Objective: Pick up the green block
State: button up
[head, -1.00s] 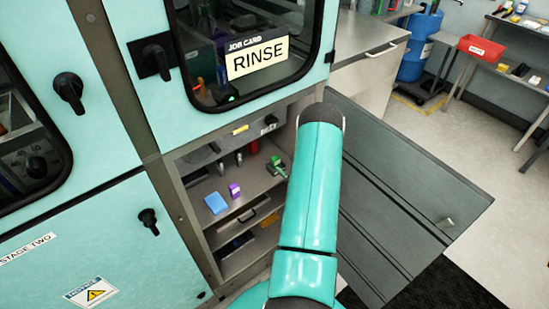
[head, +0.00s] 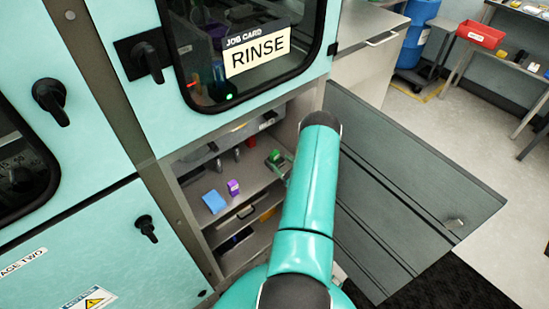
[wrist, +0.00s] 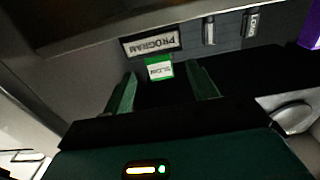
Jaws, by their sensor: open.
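The green block (head: 275,156) sits on the shelf inside the open lower cabinet, near its right side in the head view. In the wrist view the green block (wrist: 159,62) shows a white label on its face; the lettering is too small to read surely. My gripper (wrist: 163,84) is open, with one finger on either side of the block's line and the block at or just beyond the fingertips. I cannot tell how far between the fingers it is. In the head view my arm hides most of the gripper.
A purple block (head: 233,187) and a blue block (head: 214,201) stand left on the same shelf. A red object (head: 253,143) stands behind. The open cabinet door (head: 400,190) is right of my arm. A PROGRAM label (wrist: 151,42) is beyond the green block.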

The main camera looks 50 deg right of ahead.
aim_at(272, 153)
jog(key=x, duration=0.7)
jog(key=shift+w+d+r, duration=0.1)
jog(key=shift+w+r, duration=0.05)
jog(key=shift+r, duration=0.15)
jog(key=c, duration=1.1)
jog(key=shift+r, duration=0.1)
